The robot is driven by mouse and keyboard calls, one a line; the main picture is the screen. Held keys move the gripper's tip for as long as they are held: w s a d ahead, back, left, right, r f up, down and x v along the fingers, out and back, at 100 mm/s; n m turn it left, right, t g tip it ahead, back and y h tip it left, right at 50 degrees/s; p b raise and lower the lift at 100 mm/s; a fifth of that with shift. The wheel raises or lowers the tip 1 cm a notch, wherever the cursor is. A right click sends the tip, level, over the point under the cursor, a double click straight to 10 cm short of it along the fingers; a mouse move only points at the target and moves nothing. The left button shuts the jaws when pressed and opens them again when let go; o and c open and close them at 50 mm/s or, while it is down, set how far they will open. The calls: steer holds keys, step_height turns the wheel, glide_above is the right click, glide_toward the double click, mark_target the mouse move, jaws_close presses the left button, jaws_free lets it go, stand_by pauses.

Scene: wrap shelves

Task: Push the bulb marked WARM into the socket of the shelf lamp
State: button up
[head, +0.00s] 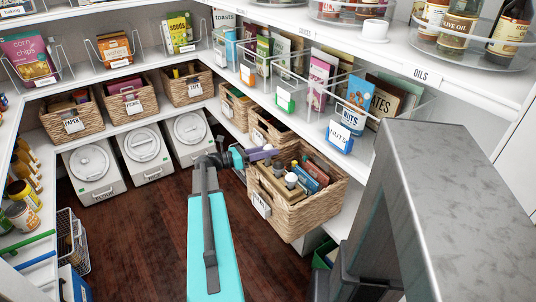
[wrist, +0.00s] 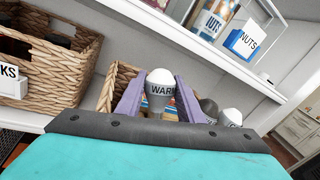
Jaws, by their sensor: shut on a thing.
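The bulb marked WARM (wrist: 160,88) has a white dome and a grey lower part with dark lettering. It stands about upright between the purple fingers of my gripper (wrist: 161,100) in the wrist view, and they are shut on it. In the head view my gripper (head: 264,154) is at the far left edge of an open woven basket (head: 290,221). I cannot make out the held bulb clearly there. I cannot identify the shelf lamp or its socket in either view.
The basket holds other bulbs, one white (wrist: 231,117) and one dark grey (wrist: 208,107), plus boxes. A shelf with a NUTS bin (head: 340,137) runs above it. More baskets (head: 269,130) stand to the left.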

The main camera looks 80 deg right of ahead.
step_height(320, 180, up, 2)
steer(key=shift+r, duration=0.2)
steer(key=a+r, duration=0.1)
steer(key=a, duration=1.5)
steer(key=shift+w+r+p, duration=0.15)
steer(key=shift+w+p, duration=0.2)
steer(key=shift+p, duration=0.05)
